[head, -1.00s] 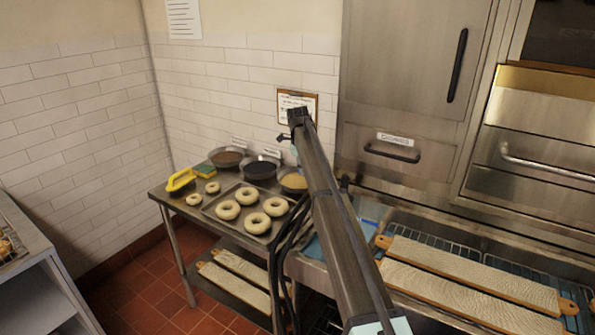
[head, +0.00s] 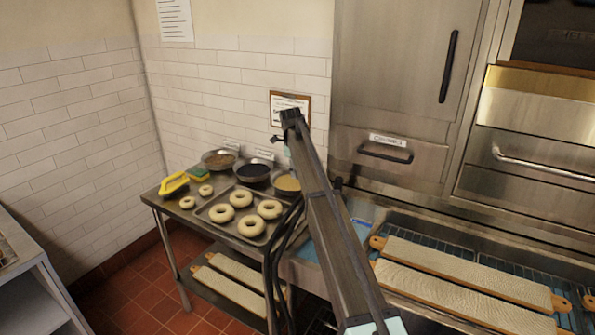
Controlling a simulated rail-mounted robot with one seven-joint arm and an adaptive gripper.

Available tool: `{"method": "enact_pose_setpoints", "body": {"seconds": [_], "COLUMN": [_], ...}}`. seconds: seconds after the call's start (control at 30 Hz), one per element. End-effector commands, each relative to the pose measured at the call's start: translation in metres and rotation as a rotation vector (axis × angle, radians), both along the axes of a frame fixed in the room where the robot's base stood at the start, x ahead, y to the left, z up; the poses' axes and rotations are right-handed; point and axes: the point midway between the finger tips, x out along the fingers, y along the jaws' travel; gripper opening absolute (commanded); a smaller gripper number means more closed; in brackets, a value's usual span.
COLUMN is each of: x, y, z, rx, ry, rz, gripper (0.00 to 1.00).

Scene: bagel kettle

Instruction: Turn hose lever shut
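I cannot make out a hose or its lever in the head view. My dark arm rises from the bottom centre to a joint in front of the tiled wall, and it hides part of the counter. A small dark part juts out left of that joint; I cannot tell what it belongs to. Dark curved tubes or cables hang beside the arm in front of the table; I cannot tell what they are. My gripper is not visible.
Long boards (head: 465,274) lie on the right counter. Steel cabinets (head: 390,75) stand behind. Red floor (head: 140,290) shows at lower left.

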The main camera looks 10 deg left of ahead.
Motion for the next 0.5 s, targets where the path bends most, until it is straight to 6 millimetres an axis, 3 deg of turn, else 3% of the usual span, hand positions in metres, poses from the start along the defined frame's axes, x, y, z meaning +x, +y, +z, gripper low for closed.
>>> {"method": "enact_pose_setpoints", "body": {"seconds": [0.17,0.5], "x": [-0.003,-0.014], "y": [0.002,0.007], "z": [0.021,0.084], "rx": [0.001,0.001], "ry": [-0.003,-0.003], "rz": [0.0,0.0], "gripper": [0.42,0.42]}}
